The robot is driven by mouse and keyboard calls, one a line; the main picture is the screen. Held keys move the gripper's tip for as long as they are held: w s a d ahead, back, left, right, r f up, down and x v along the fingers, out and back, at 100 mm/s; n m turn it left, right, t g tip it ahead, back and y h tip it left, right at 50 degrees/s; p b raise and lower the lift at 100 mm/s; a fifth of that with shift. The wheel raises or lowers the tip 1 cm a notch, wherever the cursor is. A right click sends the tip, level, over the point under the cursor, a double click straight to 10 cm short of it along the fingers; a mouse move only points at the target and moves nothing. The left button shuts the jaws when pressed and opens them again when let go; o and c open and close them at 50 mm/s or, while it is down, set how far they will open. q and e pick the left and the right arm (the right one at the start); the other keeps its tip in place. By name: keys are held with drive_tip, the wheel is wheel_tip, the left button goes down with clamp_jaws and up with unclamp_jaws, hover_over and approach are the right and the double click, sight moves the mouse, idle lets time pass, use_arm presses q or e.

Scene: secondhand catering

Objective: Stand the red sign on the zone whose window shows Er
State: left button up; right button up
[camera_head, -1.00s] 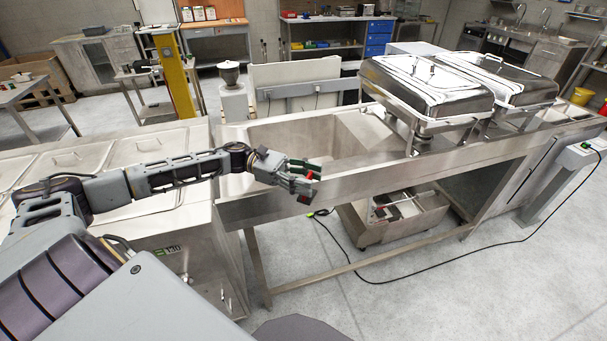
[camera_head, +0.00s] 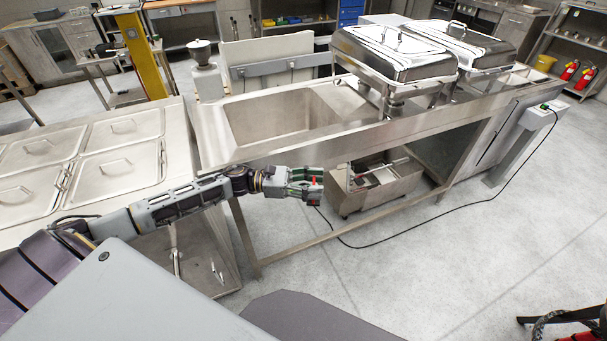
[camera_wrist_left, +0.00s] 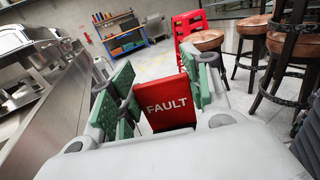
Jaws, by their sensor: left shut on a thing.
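My left gripper (camera_head: 308,184) is shut on the red sign (camera_wrist_left: 165,104), which reads "FAULT" in the left wrist view. The sign sits between the green finger pads there. In the head view only a small red bit of it shows at the fingertips. The gripper is in front of the steel counter (camera_head: 340,143), just below its front edge, over the floor. No window showing Er can be made out in these frames. My right gripper is not in view.
Chafing dishes (camera_head: 395,55) stand on the counter, right of a sink basin (camera_head: 270,112). Lidded pans (camera_head: 120,165) are at the left. A wheeled steel box (camera_head: 375,190) and a cable (camera_head: 420,235) are below. Stools (camera_wrist_left: 208,40) show in the wrist view. Floor at front right is mostly clear.

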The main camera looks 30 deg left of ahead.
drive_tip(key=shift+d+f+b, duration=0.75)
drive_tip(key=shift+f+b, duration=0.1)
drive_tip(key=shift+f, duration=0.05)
use_arm(q)
drive_tip(key=w+d+f+n+t+y, duration=0.1)
drive_tip(key=d+f+n+t+y, duration=0.2)
drive_tip(key=d+n+t+y, duration=0.2)
drive_tip(key=w+d+f+n+t+y, duration=0.2)
drive_tip(key=d+n+t+y, duration=0.4)
drive_tip(key=y, duration=0.5)
drive_tip(key=d+f+n, duration=0.1)
drive_tip(key=d+n, duration=0.1)
drive_tip(key=d, duration=0.1)
drive_tip(key=shift+y, duration=0.3)
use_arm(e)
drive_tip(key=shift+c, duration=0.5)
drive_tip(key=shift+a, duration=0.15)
